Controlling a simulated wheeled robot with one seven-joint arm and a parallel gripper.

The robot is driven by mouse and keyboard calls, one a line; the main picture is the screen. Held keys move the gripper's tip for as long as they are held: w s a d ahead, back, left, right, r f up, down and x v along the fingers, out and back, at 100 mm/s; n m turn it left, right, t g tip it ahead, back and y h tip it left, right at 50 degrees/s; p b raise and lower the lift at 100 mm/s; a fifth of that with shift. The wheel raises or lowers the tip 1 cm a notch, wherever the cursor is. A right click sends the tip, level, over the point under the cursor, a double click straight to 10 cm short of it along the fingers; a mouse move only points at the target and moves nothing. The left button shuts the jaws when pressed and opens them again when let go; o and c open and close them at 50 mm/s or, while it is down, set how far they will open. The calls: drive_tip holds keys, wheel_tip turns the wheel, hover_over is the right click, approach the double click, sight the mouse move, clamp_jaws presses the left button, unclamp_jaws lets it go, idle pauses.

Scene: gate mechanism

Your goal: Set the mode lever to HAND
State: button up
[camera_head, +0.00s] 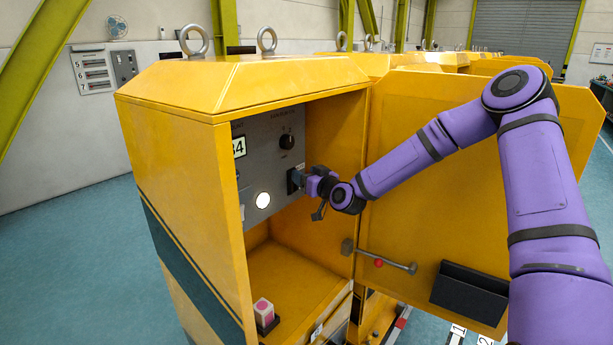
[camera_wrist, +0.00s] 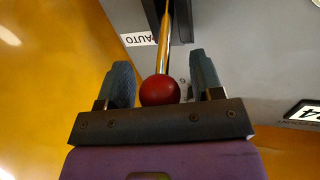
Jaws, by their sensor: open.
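The mode lever (camera_wrist: 164,50) is a bright metal rod with a red ball knob (camera_wrist: 160,90), coming out of a dark slot plate (camera_wrist: 178,12) on the grey panel. I see no readable HAND label. My gripper (camera_wrist: 161,68) is open, with one dark finger on each side of the ball and a gap visible on the right. In the head view my gripper (camera_head: 298,180) is at the panel inside the open yellow cabinet and hides most of the lever.
The grey panel (camera_head: 248,150) also carries a black rotary knob (camera_head: 287,141), a lit white lamp (camera_head: 263,200) and a number plate (camera_head: 239,147). The cabinet door (camera_head: 400,215) stands open at right, with a bar handle (camera_head: 385,262). A pink-topped block (camera_head: 264,311) sits on the cabinet floor.

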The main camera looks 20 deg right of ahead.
clamp_jaws()
